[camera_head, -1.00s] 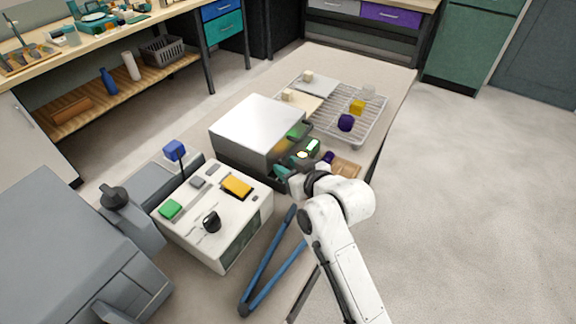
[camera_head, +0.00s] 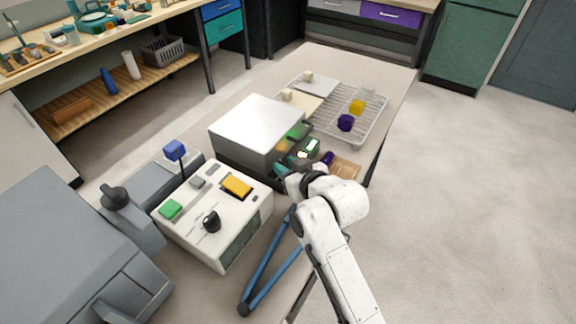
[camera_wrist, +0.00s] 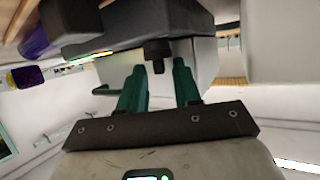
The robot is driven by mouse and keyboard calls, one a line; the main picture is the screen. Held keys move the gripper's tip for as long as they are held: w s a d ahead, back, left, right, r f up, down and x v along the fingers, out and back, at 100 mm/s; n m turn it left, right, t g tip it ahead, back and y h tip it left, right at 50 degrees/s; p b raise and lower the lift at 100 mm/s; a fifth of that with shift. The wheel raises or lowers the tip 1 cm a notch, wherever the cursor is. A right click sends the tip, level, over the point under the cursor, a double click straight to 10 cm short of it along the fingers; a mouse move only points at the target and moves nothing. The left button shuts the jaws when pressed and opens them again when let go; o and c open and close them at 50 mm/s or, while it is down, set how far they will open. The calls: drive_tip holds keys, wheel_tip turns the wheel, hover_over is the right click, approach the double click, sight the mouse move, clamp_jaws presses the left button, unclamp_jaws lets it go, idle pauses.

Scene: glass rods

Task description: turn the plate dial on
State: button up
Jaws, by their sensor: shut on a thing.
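My gripper (camera_wrist: 158,68) has teal fingers on either side of a small black knob (camera_wrist: 157,52) in the wrist view. It is shut on this knob, which sticks out from a dark and grey housing. In the head view my gripper (camera_head: 281,171) is at the near right side of a box with a silver top (camera_head: 258,122); the knob is hidden there by the box and my arm. Which way the knob is turned cannot be told. Another black dial (camera_head: 211,221) is on top of the white unit (camera_head: 228,250), apart from my gripper.
A wire rack (camera_head: 372,125) with small blocks stands behind. Blue long-handled tongs (camera_head: 266,268) lie beside my arm. A wooden block (camera_head: 344,168) is right of my gripper. A grey machine (camera_head: 70,250) fills the left. The floor on the right is clear.

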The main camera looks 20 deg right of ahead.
drive_tip(key=shift+m+h, duration=0.4)
drive_tip(key=o, duration=0.7)
drive_tip(key=shift+s, duration=0.1)
drive_tip(key=v, duration=1)
drive_tip(key=shift+s, duration=0.35)
drive_tip(key=s+d+f+g, duration=0.2)
drive_tip(key=s+f+g, duration=0.2)
drive_tip(key=s, duration=0.5)
drive_tip(key=s+d+f+m+g+h, duration=0.1)
drive_tip(key=s+d+f+g, duration=0.1)
drive_tip(key=s+f+g, duration=0.2)
drive_tip(key=s+d+f+g, duration=0.3)
drive_tip(key=s+f, duration=0.6)
drive_tip(key=s, duration=0.6)
drive_tip(key=shift+s+f+g, duration=0.1)
drive_tip(key=shift+s+g, duration=0.05)
drive_tip(key=shift+g, duration=0.45)
